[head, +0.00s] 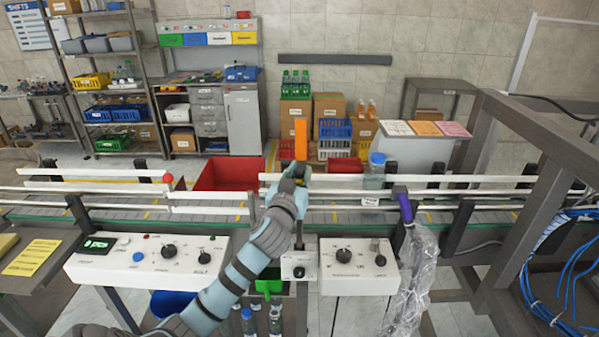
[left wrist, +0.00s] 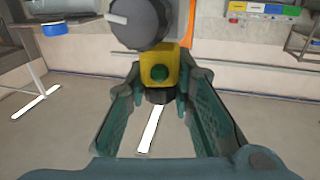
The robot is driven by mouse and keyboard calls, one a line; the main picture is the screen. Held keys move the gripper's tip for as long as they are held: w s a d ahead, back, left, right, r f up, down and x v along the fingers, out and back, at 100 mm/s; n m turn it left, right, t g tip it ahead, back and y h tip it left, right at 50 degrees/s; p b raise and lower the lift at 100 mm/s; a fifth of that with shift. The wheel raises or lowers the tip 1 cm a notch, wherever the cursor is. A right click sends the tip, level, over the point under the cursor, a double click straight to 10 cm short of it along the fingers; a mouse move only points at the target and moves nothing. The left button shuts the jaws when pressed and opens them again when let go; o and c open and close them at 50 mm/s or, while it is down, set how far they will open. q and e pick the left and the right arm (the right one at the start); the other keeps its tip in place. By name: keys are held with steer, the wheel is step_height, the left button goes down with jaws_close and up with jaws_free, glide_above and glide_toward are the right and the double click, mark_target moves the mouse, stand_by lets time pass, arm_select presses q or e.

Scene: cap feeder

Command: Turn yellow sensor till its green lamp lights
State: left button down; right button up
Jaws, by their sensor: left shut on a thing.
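The yellow sensor (left wrist: 160,73) shows in the left wrist view, between the fingertips of my left gripper (left wrist: 157,82). A round green lamp (left wrist: 159,73) is on its near face; it looks dark green, with no bright glow. The gripper is shut on the sensor's sides. In the head view my left gripper (head: 293,180) reaches over the conveyor's guide rails, just below an upright orange part (head: 301,138). The sensor is hidden there by the gripper. My right gripper is not in view.
A dark grey round knob with a pale pointer (left wrist: 138,20) is right above the sensor in the left wrist view. White guide rails (head: 420,178) run along the conveyor. A bottle with a blue cap (head: 376,170) stands right of the gripper. Control panels (head: 150,258) line the front.

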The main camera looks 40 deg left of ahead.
arm_select(q)
steer(key=c, duration=1.4)
jaws_free()
steer(key=shift+o, duration=0.2)
steer(key=shift+s+d+f, duration=0.1)
steer(key=v, duration=1.2)
